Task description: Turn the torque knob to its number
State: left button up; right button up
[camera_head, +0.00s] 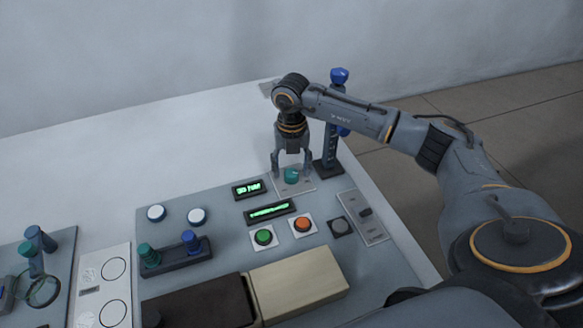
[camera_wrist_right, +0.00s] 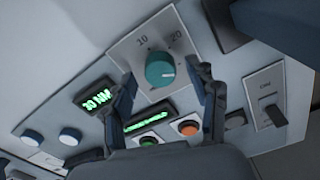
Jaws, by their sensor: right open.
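The teal torque knob (camera_head: 291,176) sits on a light square plate at the back right of the control panel. In the right wrist view the knob (camera_wrist_right: 160,72) has a small pale mark on its lower right, and its plate (camera_wrist_right: 122,52) shows the numbers 10 and 20. A small green display (camera_wrist_right: 98,97) reads 30 NM; it also shows in the head view (camera_head: 248,190). My right gripper (camera_head: 291,171) points down over the knob, open, with one finger on each side. I cannot tell whether the fingers touch it. My left gripper is out of view.
A dark stand with blue parts (camera_head: 330,155) rises just right of the knob, close to my arm. In front are a second green display (camera_head: 270,211), a green button (camera_head: 264,237), an orange button (camera_head: 302,225) and a lever switch (camera_head: 364,213). The white table at back left is clear.

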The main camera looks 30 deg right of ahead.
aim_at(292, 172)
notch_tip(292, 172, up, 12)
jog(key=shift+f, duration=0.2)
dwell(0.5)
